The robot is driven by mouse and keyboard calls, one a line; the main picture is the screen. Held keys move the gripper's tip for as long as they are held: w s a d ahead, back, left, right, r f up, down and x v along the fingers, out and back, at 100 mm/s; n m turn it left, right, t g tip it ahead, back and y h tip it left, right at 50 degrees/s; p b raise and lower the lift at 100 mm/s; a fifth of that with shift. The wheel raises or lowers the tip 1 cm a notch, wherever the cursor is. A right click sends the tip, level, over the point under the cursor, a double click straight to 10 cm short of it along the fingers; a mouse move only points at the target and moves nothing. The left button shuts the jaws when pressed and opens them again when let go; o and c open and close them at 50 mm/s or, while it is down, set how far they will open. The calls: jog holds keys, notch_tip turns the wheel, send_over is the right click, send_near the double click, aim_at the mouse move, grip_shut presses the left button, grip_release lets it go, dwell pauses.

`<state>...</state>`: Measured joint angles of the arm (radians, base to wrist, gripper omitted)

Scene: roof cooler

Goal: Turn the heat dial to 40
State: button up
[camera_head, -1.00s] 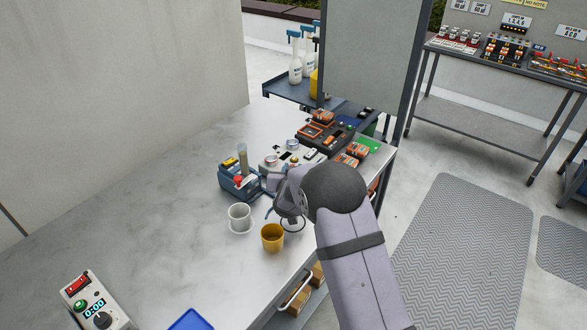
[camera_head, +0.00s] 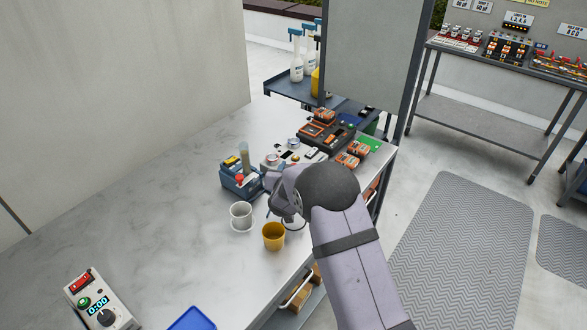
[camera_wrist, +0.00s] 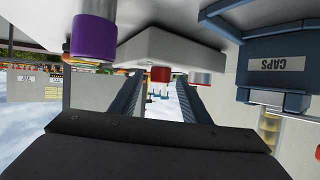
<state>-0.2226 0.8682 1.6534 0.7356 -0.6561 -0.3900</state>
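A white device (camera_head: 311,155) with round knobs or discs and dark switches stands on the table in the head view, past my gripper.
A white mug (camera_head: 241,213) and yellow cup (camera_head: 273,236) stand nearer. A timer box (camera_head: 98,302) reads 0:00.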

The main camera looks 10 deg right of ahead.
jog(key=b+v, duration=0.1)
jog(key=v, duration=0.6)
jog(key=shift+b, duration=0.35)
jog(key=shift+s+r, duration=0.15)
dwell(0.3)
jog(key=s+g+y, duration=0.1)
jog(key=s, duration=0.1)
jog(key=s+n+g+y, duration=0.1)
jog(key=s, duration=0.2)
jog(key=s+g+y, duration=0.1)
jog(key=s, duration=0.1)
jog(key=shift+s+d+f+n+b, duration=0.1)
jog(key=shift+s+f+n+b, duration=0.15)
jog(key=shift+s+n+b, duration=0.15)
jog(key=s+d+f+g+p, duration=0.1)
jog(key=s+d+g, duration=0.15)
jog(key=s, duration=0.75)
jog(key=s+d+n+g+p, duration=0.15)
jog(key=s+g, duration=0.25)
jog(key=s, duration=0.6)
jog(key=s+d+f+g, duration=0.15)
jog(key=s+g, duration=0.25)
jog(key=s, duration=0.6)
notch_tip(320, 180, down, 46)
jog(key=b, duration=4.6)
jog(key=shift+s+d, duration=0.2)
